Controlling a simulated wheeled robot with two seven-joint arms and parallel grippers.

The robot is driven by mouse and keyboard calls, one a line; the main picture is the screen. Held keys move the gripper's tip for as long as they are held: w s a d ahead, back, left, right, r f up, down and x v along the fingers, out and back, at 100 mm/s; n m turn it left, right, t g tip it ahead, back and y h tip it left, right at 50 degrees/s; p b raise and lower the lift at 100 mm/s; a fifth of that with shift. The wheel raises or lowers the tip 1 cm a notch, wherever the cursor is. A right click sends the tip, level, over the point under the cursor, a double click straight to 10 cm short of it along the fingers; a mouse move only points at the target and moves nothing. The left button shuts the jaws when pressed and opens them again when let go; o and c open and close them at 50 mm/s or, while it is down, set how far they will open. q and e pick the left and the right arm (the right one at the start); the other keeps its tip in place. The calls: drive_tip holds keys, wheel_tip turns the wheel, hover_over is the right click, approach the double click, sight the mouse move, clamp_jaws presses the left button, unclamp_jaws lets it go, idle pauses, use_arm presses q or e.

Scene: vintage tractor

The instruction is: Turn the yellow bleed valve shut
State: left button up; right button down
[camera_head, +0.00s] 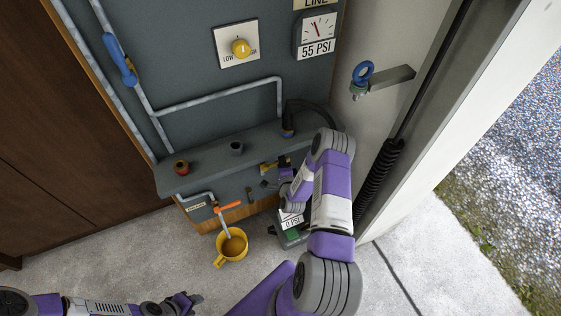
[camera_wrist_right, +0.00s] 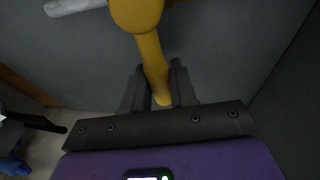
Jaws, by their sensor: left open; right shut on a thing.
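The yellow bleed valve (camera_wrist_right: 139,14) fills the top of the right wrist view. Its lever points down between the two dark fingers of my right gripper (camera_wrist_right: 157,90), which is shut on it. In the head view, a small yellow part of the valve (camera_head: 267,168) shows at the shelf's front, partly hidden by my right gripper (camera_head: 277,166). My left gripper (camera_head: 190,299) is open and empty, low over the floor at the bottom of the head view, well away from the valve.
An orange handle (camera_head: 228,206) sits on a pipe above a yellow cup (camera_head: 230,248) on the floor. A shelf (camera_head: 210,165) carries several small fittings. A blue ring (camera_head: 363,72) hangs right.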

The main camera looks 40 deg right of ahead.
drive_tip(key=shift+a, duration=0.1)
drive_tip(key=c, duration=1)
unclamp_jaws()
drive_tip(key=p+v, duration=0.2)
drive_tip(key=v, duration=0.5)
drive_tip(key=shift+s, duration=0.25)
drive_tip(key=shift+a, duration=0.1)
